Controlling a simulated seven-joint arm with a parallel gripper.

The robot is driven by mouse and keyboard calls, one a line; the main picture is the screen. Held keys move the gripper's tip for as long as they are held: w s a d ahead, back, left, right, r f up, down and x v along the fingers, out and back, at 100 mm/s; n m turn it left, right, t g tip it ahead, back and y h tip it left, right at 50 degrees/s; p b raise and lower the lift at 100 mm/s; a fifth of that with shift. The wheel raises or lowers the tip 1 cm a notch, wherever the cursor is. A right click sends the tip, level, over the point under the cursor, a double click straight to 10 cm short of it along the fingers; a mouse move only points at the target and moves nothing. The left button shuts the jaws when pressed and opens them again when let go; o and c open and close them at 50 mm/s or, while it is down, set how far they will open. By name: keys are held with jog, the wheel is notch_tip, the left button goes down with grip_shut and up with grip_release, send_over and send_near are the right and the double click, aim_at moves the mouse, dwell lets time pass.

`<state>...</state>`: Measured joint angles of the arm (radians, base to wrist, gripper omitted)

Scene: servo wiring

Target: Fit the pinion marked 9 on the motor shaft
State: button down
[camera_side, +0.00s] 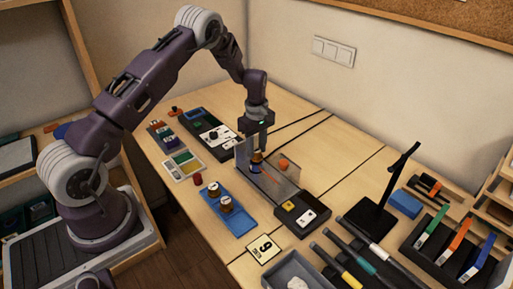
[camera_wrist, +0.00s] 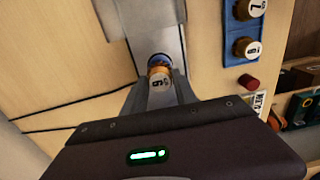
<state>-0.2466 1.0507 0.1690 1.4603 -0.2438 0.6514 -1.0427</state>
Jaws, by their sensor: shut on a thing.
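My gripper (camera_wrist: 160,95) points down over a grey metal bracket (camera_side: 285,184) and is shut on a brass-coloured pinion (camera_wrist: 158,78). The pinion's white top carries a mark that looks like a 9 or a 6. In the side view the pinion (camera_side: 256,156) is small, inside the bracket. A dark blue part (camera_wrist: 160,58) shows close by the pinion. The motor shaft is hidden, and I cannot tell whether the pinion is around it. Two more marked pinions (camera_side: 213,189) (camera_side: 226,203) stand on a blue tray (camera_side: 238,222).
A card marked 9 (camera_side: 265,249) lies near the front. A black box (camera_side: 302,214) adjoins the bracket, with an orange knob (camera_side: 284,164) at the bracket. A dark panel (camera_side: 208,130) stands behind left. A red cylinder (camera_wrist: 249,80) is near the tray. Black cables cross the table.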

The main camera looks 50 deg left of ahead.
aim_at(256, 150)
jog(key=shift+f, duration=0.6)
jog(key=c, duration=1.3)
grip_release()
jog(key=shift+o, duration=0.2)
notch_tip(256, 150, up, 11)
